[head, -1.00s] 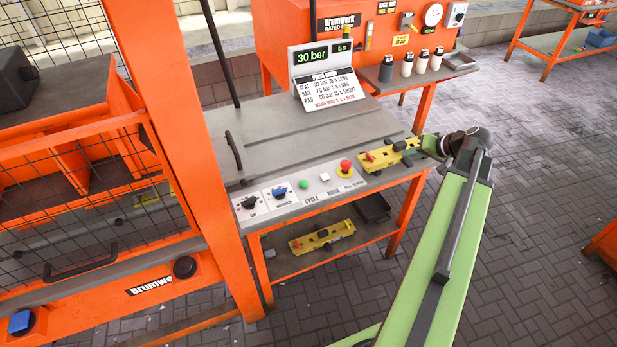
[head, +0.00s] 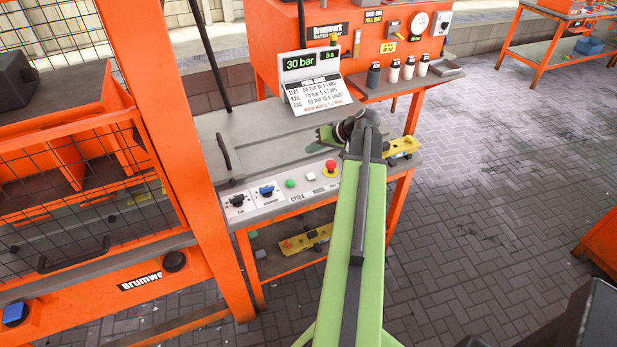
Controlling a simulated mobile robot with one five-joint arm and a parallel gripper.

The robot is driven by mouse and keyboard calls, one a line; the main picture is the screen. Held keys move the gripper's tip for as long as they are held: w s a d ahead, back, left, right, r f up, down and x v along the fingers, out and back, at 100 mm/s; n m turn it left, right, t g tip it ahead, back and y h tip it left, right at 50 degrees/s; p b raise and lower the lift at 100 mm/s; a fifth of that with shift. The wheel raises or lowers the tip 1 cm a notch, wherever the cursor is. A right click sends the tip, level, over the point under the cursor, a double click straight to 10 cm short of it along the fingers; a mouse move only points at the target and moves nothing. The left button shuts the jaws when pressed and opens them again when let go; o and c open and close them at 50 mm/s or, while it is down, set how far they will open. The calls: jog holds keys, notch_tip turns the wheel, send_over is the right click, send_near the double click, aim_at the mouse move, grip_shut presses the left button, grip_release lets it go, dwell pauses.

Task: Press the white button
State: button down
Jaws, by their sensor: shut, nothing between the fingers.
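My green arm comes up from the bottom and hides part of the table's right side.
Two rotary switches, one black (head: 238,201) and one blue (head: 266,191), sit left on the strip. A yellow device (head: 400,147) lies at the table's right end. A display (head: 312,80) stands behind. An orange post (head: 190,170) rises at left.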

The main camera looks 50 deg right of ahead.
aim_at(313, 176)
notch_tip(313, 176, down, 9)
jog(key=b, duration=0.8)
jog(key=shift+w+d+r+b, duration=0.1)
jog(key=shift+b, duration=0.25)
dwell(1.3)
jog(key=shift+f+b, duration=0.45)
